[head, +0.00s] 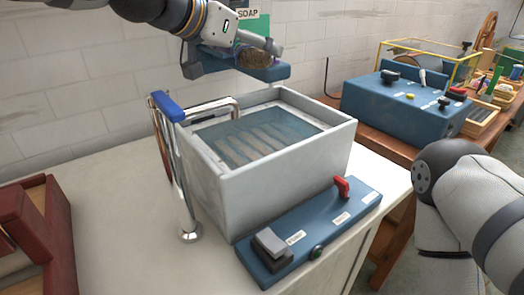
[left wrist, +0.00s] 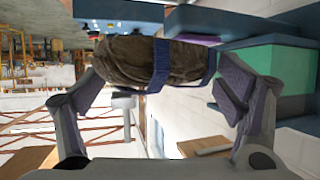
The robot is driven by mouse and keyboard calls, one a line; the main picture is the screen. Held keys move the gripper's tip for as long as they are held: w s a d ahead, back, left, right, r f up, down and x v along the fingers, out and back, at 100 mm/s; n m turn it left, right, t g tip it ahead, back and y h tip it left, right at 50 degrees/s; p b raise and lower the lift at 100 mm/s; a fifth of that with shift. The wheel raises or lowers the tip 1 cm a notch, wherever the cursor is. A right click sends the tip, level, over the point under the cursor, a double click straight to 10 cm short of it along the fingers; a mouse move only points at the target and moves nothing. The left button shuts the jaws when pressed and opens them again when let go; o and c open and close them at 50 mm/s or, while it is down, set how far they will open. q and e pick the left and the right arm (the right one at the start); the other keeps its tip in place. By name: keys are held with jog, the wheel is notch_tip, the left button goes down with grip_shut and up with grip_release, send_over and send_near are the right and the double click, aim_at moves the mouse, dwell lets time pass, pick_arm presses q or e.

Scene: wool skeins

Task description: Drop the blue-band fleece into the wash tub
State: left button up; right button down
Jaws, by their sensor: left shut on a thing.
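The blue-band fleece (left wrist: 125,58) is a dark grey-brown roll with blue bands around it, held between the purple-padded fingers of my left gripper (left wrist: 158,80). In the head view only a small brown part of the fleece (head: 253,57) shows beside my left gripper (head: 235,55), which is up near the wall, above the back of the tub. The wash tub (head: 275,180) is a grey-white open box with water and a ribbed bottom inside. The fleece is apart from the tub. My right arm shows at the right edge, but its gripper is out of view.
A steel tap with a blue lever (head: 168,106) stands at the tub's left. A blue control panel (head: 310,232) with a red switch lies in front. A green soap unit (head: 252,28) is on the wall behind. A blue machine (head: 405,105) stands on the right bench. A red-brown box (head: 62,235) is at left.

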pick_arm(q)
jog(key=shift+w+f, duration=0.1)
jog(key=shift+f, duration=0.65)
jog(key=shift+r, duration=0.1)
jog(key=o, duration=0.8)
jog(key=shift+o, duration=0.2)
jog(key=v, duration=1.2)
